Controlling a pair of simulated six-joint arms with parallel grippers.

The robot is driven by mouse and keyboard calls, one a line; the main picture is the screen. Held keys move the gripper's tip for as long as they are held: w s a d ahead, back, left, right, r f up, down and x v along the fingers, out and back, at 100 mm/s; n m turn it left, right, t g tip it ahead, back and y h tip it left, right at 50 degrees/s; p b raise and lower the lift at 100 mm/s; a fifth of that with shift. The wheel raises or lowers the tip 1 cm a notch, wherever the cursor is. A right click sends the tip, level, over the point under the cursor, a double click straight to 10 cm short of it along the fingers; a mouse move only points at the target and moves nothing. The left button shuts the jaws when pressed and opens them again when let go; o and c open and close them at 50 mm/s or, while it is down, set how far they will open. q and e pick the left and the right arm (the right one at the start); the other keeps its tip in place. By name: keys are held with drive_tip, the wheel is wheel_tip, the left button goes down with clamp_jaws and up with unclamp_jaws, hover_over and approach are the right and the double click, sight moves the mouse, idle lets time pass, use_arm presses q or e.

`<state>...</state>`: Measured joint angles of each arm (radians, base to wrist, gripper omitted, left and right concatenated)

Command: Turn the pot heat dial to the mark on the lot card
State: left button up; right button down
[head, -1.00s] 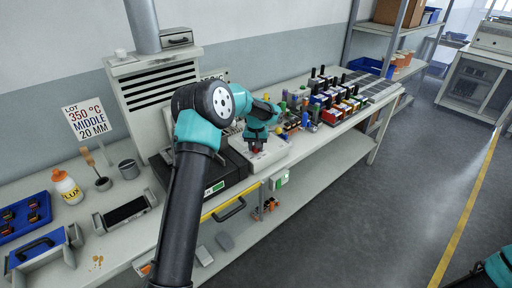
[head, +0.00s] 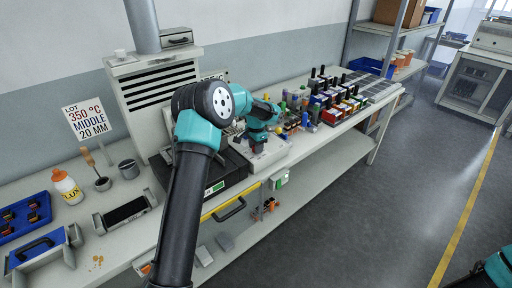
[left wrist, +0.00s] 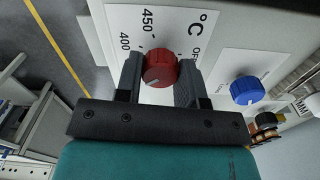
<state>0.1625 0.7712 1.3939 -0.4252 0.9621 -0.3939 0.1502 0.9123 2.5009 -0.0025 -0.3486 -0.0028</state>
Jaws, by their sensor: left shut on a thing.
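The red dial (left wrist: 160,68) sits between the two fingers of my left gripper (left wrist: 160,80) in the left wrist view. The gripper is shut on the dial. A small pale line shows on the dial's lower left. In the head view my left gripper (head: 257,147) is at the pale control box (head: 268,157), and the arm hides much around it. The lot card (head: 88,118) reads "LOT 350 °C MIDDLE 20 MM". My right gripper is out of view.
A blue dial (left wrist: 245,90) sits right of the red one. Several bottles and connectors (head: 335,95) stand farther right on the bench.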

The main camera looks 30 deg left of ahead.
use_arm(q)
drive_tip(key=shift+m, duration=0.7)
drive_tip(key=o, duration=0.9)
drive_tip(key=shift+r, duration=0.1)
wheel_tip(320, 180, up, 17)
drive_tip(key=shift+r, duration=0.15)
idle(0.4)
